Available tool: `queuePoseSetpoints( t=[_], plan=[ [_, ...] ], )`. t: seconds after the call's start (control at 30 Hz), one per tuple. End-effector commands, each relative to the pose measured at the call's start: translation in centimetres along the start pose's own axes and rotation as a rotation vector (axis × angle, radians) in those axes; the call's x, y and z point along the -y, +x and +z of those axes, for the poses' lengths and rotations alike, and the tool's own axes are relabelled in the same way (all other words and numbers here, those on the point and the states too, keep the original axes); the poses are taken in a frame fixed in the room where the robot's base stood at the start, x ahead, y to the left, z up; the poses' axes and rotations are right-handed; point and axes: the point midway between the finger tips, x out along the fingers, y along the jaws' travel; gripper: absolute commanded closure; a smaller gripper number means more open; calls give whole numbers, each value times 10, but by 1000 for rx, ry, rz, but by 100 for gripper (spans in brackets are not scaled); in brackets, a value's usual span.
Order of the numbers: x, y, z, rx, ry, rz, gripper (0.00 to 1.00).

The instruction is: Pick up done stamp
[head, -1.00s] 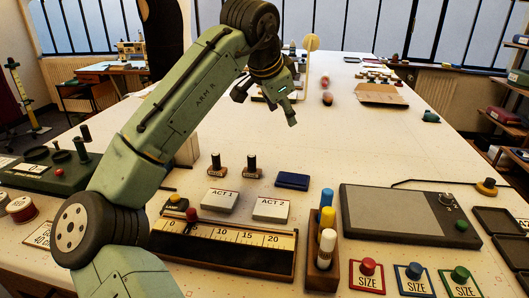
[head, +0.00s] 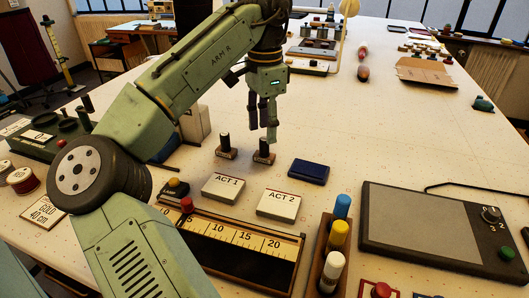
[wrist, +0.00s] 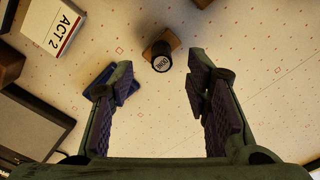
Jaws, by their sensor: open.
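Two stamps with black handles and wooden bases stand upright on the pale table: a left one (head: 226,147) and a right one (head: 264,151). In the wrist view, one stamp (wrist: 161,58) shows from above, its round white top label seeming to read DONE. It appears to be the right one. My gripper (head: 262,133) is open and points down above and near the right stamp. In the wrist view the stamp lies ahead, between the spread fingertips (wrist: 158,75), with nothing held.
A dark blue pad (head: 309,171) lies right of the stamps, partly behind a finger in the wrist view. ACT 1 (head: 223,186) and ACT 2 (head: 279,203) blocks sit in front. A marker rack (head: 322,262) and tablet (head: 420,225) are at right.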

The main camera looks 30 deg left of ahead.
Motion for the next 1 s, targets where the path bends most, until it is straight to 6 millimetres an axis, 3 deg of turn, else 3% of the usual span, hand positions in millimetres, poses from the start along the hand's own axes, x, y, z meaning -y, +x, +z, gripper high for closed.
queuePoseSetpoints(
  t=[0.23, 0.53, 1.0],
  plan=[
    [1, 34, 2, 1, 0, -1, 56],
    [1, 40, 1, -2, -1, -1, 56],
    [1, 40, 1, -2, -1, -1, 87]
  ],
)
